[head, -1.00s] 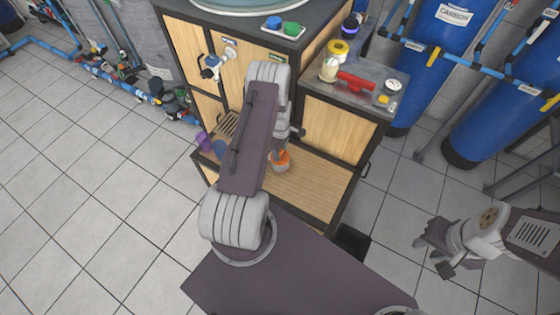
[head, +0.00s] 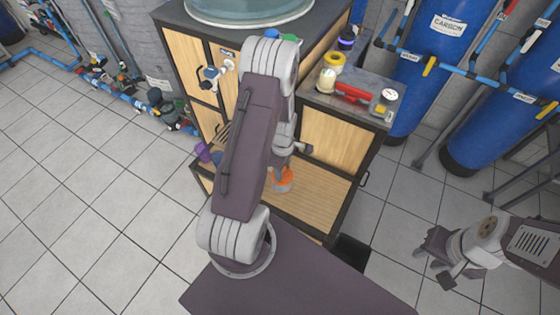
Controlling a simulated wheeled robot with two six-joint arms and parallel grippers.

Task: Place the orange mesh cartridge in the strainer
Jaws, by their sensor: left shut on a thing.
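My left gripper (head: 284,170) is over the open lower shelf, partly hidden by my own arm. It is shut on an orange piece (head: 284,179), which looks like the mesh cartridge, with a pale lower part. The piece shows against the wooden shelf floor; I cannot tell whether it touches it. I cannot pick out the strainer for sure; my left arm covers part of the cabinet front. My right gripper (head: 438,262) is at the right over the tiled floor, its fingers apart and empty, well away from the cabinet.
A purple cup (head: 203,152) stands at the shelf's left end. The side top (head: 318,92) holds a red part (head: 352,92), a yellow ring and a gauge. Blue tanks (head: 477,140) stand at the right.

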